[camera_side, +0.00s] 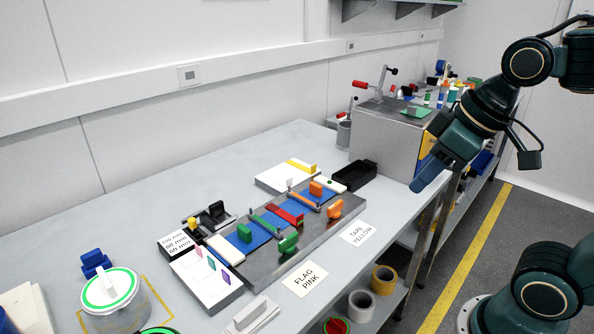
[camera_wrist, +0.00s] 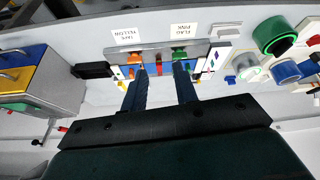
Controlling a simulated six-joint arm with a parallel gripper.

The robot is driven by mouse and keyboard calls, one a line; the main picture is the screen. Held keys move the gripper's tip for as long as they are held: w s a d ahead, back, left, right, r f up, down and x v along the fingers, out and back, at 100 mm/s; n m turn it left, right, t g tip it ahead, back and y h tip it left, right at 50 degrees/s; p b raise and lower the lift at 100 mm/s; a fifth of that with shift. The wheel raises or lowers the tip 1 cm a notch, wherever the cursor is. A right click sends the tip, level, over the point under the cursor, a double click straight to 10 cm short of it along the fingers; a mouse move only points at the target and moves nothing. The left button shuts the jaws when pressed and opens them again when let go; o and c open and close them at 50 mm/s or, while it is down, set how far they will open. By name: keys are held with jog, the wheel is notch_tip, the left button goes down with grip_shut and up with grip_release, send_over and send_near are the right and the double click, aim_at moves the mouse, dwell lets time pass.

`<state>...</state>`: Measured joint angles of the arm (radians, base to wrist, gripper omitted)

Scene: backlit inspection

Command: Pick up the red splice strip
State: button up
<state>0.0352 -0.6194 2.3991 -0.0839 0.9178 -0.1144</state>
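The red splice strip (camera_side: 285,216) lies across the middle of the dark metal fixture (camera_side: 322,229) in the side view, between two blue areas, with a red end piece beside it. In the wrist view a small bit of red (camera_wrist: 159,66) shows between my fingers, partly hard to make out. My gripper (camera_side: 417,187) is high above and to the right of the fixture, well apart from the strip. In the wrist view my gripper (camera_wrist: 160,72) has its two fingers spread wide, with nothing held between them.
Green clamps (camera_side: 288,243) and orange clamps (camera_side: 335,208) stand on the fixture close to the strip. A black tray (camera_side: 356,175) and a grey box (camera_side: 386,142) stand behind it. Label cards (camera_side: 305,279) lie in front. A white tub (camera_side: 115,303) is at the left.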

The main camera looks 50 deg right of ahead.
jog(key=w+r+n+g+y, duration=0.1)
jog(key=w+n, duration=0.3)
jog(key=w, duration=0.4)
jog(key=n+g+y, duration=0.3)
jog(key=n+g, duration=0.1)
jog(key=n, duration=0.8)
send_over(301, 215)
jog(key=d, duration=0.2)
jog(key=shift+d+f, duration=0.15)
jog(key=shift+f, duration=9.4)
jog(key=shift+x, duration=2.6)
